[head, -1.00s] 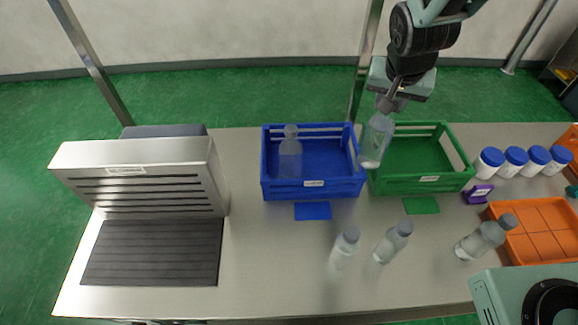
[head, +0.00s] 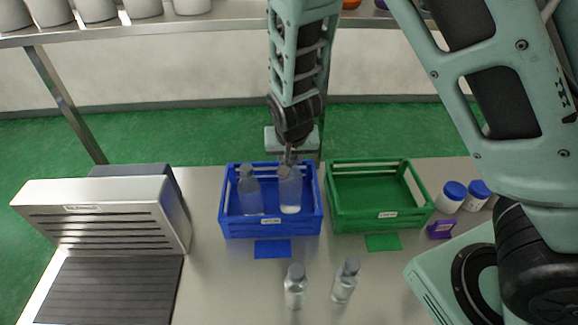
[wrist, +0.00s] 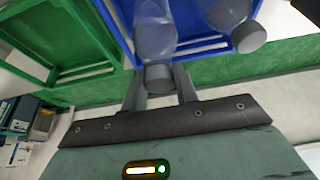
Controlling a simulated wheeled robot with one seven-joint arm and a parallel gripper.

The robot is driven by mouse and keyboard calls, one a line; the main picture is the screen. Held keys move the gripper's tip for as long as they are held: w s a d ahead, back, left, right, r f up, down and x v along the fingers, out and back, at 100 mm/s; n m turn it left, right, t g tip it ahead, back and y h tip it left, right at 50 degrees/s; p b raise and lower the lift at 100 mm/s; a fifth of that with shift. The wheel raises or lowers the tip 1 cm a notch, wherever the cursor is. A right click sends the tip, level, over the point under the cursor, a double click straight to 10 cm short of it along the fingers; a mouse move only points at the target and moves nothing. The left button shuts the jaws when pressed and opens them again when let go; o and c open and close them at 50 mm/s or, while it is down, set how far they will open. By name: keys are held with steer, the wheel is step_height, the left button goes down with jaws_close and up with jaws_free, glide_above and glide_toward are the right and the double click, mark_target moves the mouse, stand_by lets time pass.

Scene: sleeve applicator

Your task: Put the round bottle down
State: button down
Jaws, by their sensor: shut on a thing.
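My gripper (head: 288,162) is shut on the cap of the clear round bottle (head: 290,191). The bottle hangs upright inside the right half of the blue crate (head: 272,228). I cannot tell whether its base touches the crate floor. Another clear bottle (head: 249,194) stands in the left half of the same crate, close beside it. In the wrist view my gripper (wrist: 158,82) holds the round bottle (wrist: 155,30) at its grey cap, and the other bottle (wrist: 229,12) is to the right.
An empty green crate (head: 375,217) stands right of the blue one. Two clear bottles (head: 295,287) (head: 344,281) stand on the bench in front. A metal louvred machine (head: 105,220) is at the left. White jars with blue lids (head: 453,194) are at the right.

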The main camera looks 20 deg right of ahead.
steer(key=shift+f, duration=1.65)
steer(key=c, duration=1.1)
jaws_free()
steer(key=shift+r+p, duration=0.2)
steer(key=shift+p, duration=0.1)
steer(key=v, duration=1.2)
steer(key=s+a+r+n+g, duration=0.1)
steer(key=s+r+n, duration=0.1)
steer(key=s, duration=0.5)
steer(key=s+a+r+n+g+y, duration=0.1)
steer(key=s+a+r+n+g, duration=0.1)
steer(key=s+n, duration=0.3)
steer(key=s+a+r+n+g+y, duration=0.1)
steer(key=s+n, duration=0.3)
steer(key=s, duration=0.6)
steer(key=shift+s+a+r, duration=0.1)
steer(key=shift+a+r, duration=0.15)
steer(key=shift+r, duration=0.2)
steer(key=shift+s+a+r, duration=0.1)
steer(key=shift+a+r, duration=0.15)
steer(key=shift+r, duration=0.2)
